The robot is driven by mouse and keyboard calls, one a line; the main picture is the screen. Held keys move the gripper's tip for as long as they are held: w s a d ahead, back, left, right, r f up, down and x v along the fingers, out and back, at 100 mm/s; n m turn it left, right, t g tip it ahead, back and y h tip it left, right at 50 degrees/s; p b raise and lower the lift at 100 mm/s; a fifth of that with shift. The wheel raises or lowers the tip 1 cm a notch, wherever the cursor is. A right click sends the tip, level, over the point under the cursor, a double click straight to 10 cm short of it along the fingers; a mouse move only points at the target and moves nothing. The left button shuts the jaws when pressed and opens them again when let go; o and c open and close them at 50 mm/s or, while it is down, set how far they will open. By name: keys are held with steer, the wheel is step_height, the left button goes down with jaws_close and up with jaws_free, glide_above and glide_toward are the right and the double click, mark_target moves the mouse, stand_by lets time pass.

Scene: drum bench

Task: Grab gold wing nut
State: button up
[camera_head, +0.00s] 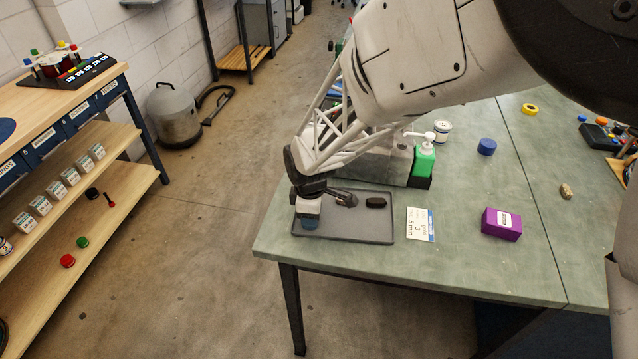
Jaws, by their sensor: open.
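I cannot make out a gold wing nut in the head view; it may be hidden behind my arm or too small to tell. My gripper (328,198) is open, low over the left part of a dark grey tray (350,231) at the table's left front corner. Its dark wrist and white lattice link cover part of the tray's back. A white and blue piece (310,213) shows under the wrist, and I cannot tell what it is. A dark oval thing (376,203) lies on the tray to the right of the gripper, apart from it.
Right of the tray lie a white card (420,224) and a purple box (501,224). Behind stand a green pump bottle (424,160), a white tub (442,131) and a blue lid (487,147). A small tan piece (566,191) lies farther right. The table's front right is clear.

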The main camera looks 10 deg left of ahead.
stand_by(0.3)
jaws_close()
steer(key=shift+r, duration=0.1)
steer(key=shift+r, duration=0.85)
steer(key=shift+s+d+r, duration=0.1)
steer(key=shift+s+r, duration=0.05)
steer(key=shift+r, duration=0.3)
steer(key=shift+s+d+r, duration=0.1)
steer(key=shift+r, duration=0.35)
steer(key=s+d+r, duration=0.1)
steer(key=s+d, duration=0.7)
steer(key=s, duration=0.5)
steer(key=shift+r, duration=0.15)
steer(key=shift+d, duration=0.1)
